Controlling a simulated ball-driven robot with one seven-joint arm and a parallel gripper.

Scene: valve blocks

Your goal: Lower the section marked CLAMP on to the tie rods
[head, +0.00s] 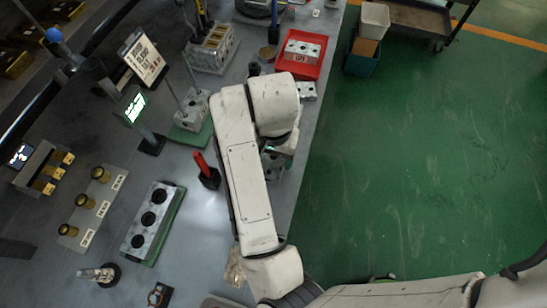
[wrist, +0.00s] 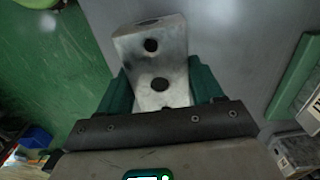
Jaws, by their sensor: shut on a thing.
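My gripper (wrist: 160,88) is shut on a grey metal section (wrist: 152,45) with dark round holes, between its green finger pads in the wrist view. I cannot read a CLAMP mark on it. In the head view my arm hides most of the gripper (head: 283,147); part of the section (head: 271,168) shows below it over the bench's right side. A metal block (head: 192,110) with thin upright tie rods (head: 189,68) stands on a green base (head: 193,136), left of my gripper and apart from it. In the wrist view a green base (wrist: 293,75) lies at the right.
A red tray (head: 304,66) with a labelled block and another block (head: 306,90) lie beyond my arm. A rack (head: 212,48) stands at the back. A red-handled tool (head: 205,172) and a green display (head: 134,108) stand left of my arm. A long three-hole block (head: 152,219) lies nearer.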

